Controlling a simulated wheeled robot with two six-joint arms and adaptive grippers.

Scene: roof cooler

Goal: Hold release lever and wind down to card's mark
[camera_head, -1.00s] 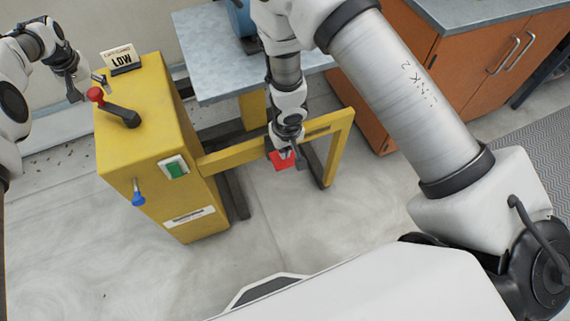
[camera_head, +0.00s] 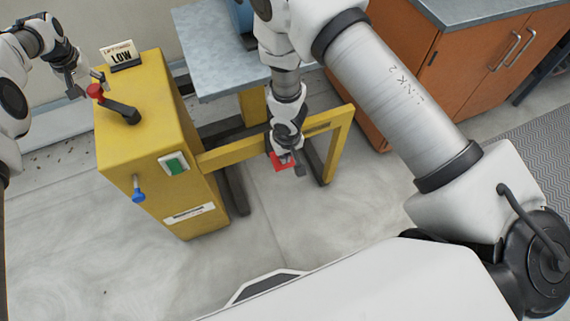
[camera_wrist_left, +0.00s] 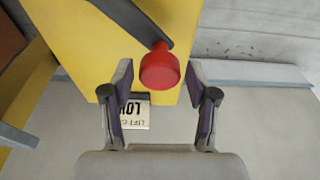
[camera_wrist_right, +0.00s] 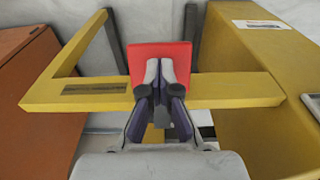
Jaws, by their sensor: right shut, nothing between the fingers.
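A yellow lift cabinet (camera_head: 150,110) carries a black crank with a red knob (camera_head: 95,91) on top. The card (camera_head: 121,55) behind the crank reads "LOW". My left gripper (camera_head: 82,88) is open beside the red knob; in the left wrist view the knob (camera_wrist_left: 160,68) lies ahead between the spread fingers, with the card (camera_wrist_left: 136,112) below it. A red pad (camera_wrist_right: 160,60) sits at the yellow bar; it may be the release lever. My right gripper (camera_wrist_right: 160,68) is shut, its fingertips in front of the red pad. I cannot tell whether they touch it.
A blue-grey lift table (camera_head: 215,45) stands behind the cabinet. A yellow bar frame (camera_head: 320,125) extends right from the cabinet. An orange cupboard (camera_head: 420,75) stands at right.

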